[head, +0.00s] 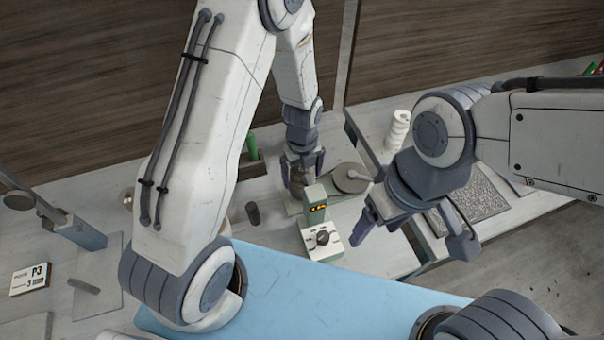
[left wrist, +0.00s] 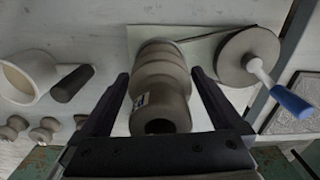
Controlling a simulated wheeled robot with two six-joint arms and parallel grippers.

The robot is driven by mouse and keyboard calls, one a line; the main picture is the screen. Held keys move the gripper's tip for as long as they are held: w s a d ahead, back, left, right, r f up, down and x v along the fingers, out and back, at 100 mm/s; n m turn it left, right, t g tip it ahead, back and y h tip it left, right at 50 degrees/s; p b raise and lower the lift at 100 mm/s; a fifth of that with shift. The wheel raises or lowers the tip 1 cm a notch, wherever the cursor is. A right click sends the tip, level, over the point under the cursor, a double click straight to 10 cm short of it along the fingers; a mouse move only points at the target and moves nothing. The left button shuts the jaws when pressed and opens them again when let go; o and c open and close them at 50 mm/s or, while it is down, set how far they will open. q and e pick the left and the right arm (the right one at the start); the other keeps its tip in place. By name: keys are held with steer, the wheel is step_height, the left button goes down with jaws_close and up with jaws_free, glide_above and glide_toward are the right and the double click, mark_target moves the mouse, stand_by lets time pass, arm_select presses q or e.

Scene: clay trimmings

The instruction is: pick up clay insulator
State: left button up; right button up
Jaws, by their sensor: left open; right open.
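The clay insulator (left wrist: 160,85) is a grey-brown ribbed cylinder with a dark hole in its near end and a small label on its side. In the left wrist view it lies between the two fingers of my open left gripper (left wrist: 160,76), with gaps at both sides. In the head view my left gripper (head: 303,182) points down over the insulator (head: 300,160), which is mostly hidden. My right gripper (head: 411,245) is open and empty, to the right of a small dial device.
A round grey disc (left wrist: 247,57) with a blue-handled tool (left wrist: 290,102) is right of the insulator. A pale cup (left wrist: 28,75) with a dark handle is at left. The dial device (head: 322,240) stands near the blue mat (head: 290,280). A white ribbed piece (head: 397,130) stands behind.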

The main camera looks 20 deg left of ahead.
arm_select(q)
jaws_close()
